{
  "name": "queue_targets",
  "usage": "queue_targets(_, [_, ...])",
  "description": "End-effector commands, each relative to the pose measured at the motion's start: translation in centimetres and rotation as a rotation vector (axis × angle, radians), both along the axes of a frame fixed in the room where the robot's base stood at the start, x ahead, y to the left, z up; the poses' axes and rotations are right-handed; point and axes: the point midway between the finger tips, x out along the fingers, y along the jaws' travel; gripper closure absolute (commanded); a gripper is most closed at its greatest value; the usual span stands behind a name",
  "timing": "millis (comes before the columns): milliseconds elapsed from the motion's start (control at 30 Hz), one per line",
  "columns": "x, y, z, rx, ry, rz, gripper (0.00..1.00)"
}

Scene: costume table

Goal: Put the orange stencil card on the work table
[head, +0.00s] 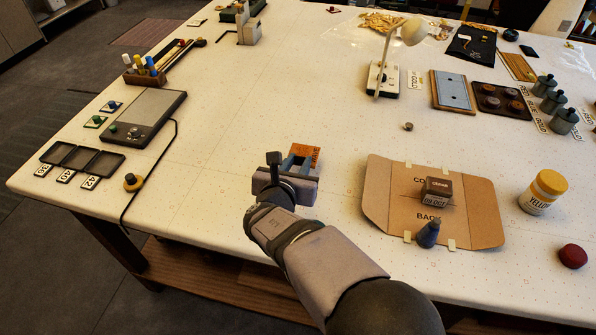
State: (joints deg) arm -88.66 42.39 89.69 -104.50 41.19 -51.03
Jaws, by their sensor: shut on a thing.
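The orange stencil card (306,151) shows just beyond the fingers of my gripper (295,164), near the middle of the head view. My gripper is shut on the card, and its fingers cover part of it. Dark lettering shows on the card, partly hidden and too small to read fully. The card is over the white work table (250,110). I cannot tell whether it touches the surface.
A lamp (384,80) stands behind. A grey tablet (145,112) and black trays (82,157) lie left. The table's middle is mostly clear.

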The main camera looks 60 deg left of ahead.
Motion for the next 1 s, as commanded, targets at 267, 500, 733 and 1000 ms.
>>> queue_targets(267, [0.0,0.0,-2.8,-0.004,-0.001,-0.001,0.98])
queue_targets(500, [0.0,0.0,-3.7,0.000,0.000,0.000,0.98])
queue_targets(733, [0.0,0.0,-3.9,0.000,0.000,0.000,0.98])
queue_targets(1000, [0.0,0.0,-4.0,-0.001,0.001,0.000,0.59])
